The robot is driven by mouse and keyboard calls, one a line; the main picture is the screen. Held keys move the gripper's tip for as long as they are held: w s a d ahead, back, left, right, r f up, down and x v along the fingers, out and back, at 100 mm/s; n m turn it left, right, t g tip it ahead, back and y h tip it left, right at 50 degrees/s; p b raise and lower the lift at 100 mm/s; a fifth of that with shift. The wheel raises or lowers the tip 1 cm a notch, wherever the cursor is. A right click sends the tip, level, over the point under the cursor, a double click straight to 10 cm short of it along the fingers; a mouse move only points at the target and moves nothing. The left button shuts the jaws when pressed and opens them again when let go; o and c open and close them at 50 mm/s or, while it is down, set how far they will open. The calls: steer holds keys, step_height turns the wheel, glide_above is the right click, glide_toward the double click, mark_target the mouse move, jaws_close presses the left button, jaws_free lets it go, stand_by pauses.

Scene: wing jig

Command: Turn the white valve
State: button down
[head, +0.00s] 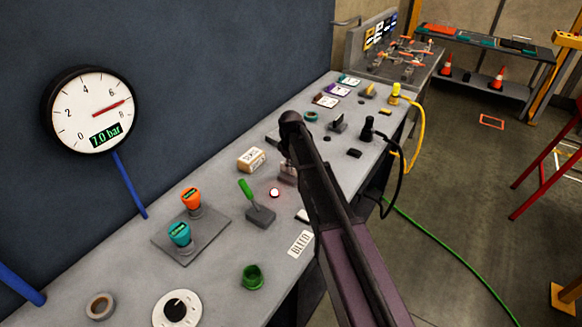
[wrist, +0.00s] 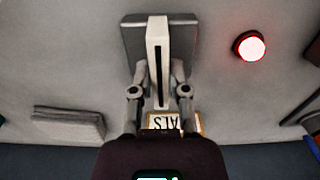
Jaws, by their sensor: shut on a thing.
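The white valve handle (wrist: 157,30), a narrow bar with a black line along it, stands on a grey base (wrist: 131,40) at the top middle of the wrist view. Its bar lies lengthwise, up and down the picture. My gripper (wrist: 159,75) has one finger on each side of the bar and is shut on it. In the head view my dark arm crosses in front of the valve, so the handle and fingertips are mostly hidden there.
A lit round lamp (head: 274,193) sits close to the valve. A labelled box (head: 251,160), a green-handled lever (head: 249,192) and orange (head: 191,198) and teal (head: 180,234) knobs share the bench. The gauge (head: 92,108) on the wall reads 7.0 bar.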

steer(key=shift+s, duration=0.15)
steer(key=c, duration=0.6)
jaws_free()
steer(key=shift+m, duration=0.3)
steer(key=m, duration=0.8)
steer(key=shift+m, duration=0.3)
step_height(320, 180, up, 14)
steer(key=p, duration=1.4)
steer(key=shift+s+d+f+m+t+b, duration=0.1)
steer(key=shift+s+d+f+m+b, duration=0.55)
steer(key=shift+s+d, duration=2.65)
steer(key=shift+s+d+f+m+t+b, duration=0.15)
steer(key=shift+s+d+f+b, duration=1.4)
steer(key=shift+s, duration=3.1)
steer(key=shift+s+d+f+m+t+b, duration=0.1)
steer(key=shift+s+d+f+m+b, duration=0.25)
steer(key=shift+s+d, duration=3.2)
